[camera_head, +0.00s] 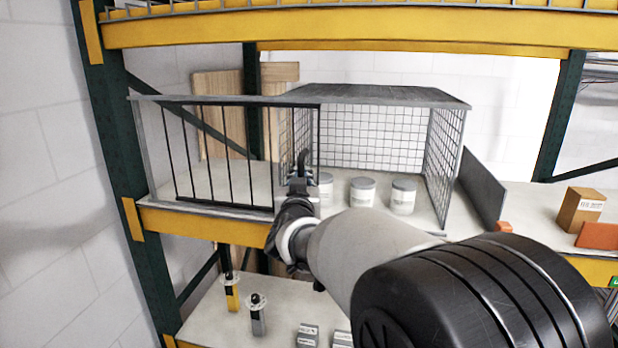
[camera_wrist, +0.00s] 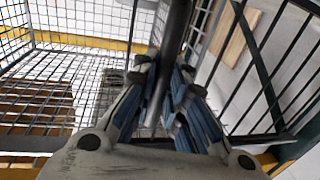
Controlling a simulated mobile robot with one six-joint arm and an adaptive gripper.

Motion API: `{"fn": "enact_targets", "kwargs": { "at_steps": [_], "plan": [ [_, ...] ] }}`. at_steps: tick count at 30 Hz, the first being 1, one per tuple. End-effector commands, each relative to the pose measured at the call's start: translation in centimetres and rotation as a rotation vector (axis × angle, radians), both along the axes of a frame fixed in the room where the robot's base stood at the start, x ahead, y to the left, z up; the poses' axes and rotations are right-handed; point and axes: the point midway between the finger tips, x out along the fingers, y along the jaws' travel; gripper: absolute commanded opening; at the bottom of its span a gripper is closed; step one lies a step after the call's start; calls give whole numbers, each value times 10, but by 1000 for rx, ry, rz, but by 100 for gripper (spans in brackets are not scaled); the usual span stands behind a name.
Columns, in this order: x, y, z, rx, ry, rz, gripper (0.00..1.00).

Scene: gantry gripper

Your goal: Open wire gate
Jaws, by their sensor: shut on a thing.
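The wire gate (camera_head: 229,155) is a dark frame with upright bars. It stands to the left in the head view, mostly beside the wire cage (camera_head: 446,165), with its right edge near the cage's left side. The cage front to the right of the gate is uncovered, and white jars (camera_head: 362,192) show inside. My gripper (camera_head: 301,178) is at the gate's right end. In the wrist view my gripper (camera_wrist: 163,80) is shut on a dark upright handle (camera_wrist: 174,38), with blue-lined fingers on both sides. Gate bars (camera_wrist: 262,80) show at the right there. My arm hides the gate's lower right corner.
The cage stands on a pale shelf (camera_head: 170,190) with a yellow front beam, between dark green posts (camera_head: 118,150). A grey panel (camera_head: 483,188) and a cardboard box (camera_head: 580,210) are to the right. A yellow beam (camera_head: 350,30) crosses above. More items stand on the shelf below.

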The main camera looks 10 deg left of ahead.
Motion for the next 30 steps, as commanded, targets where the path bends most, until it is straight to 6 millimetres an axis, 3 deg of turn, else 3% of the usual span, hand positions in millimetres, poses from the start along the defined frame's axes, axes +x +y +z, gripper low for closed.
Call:
{"fn": "enact_targets", "kwargs": {
  "at_steps": [7,8,17,26,30],
  "plan": [
    [0,0,-2,-1,1,0,0],
    [0,0,-2,-1,1,0,13],
    [0,0,-1,0,0,0,33],
    [0,-1,0,0,-1,0,33],
    [-10,-2,1,0,-1,0,33]
  ]
}}
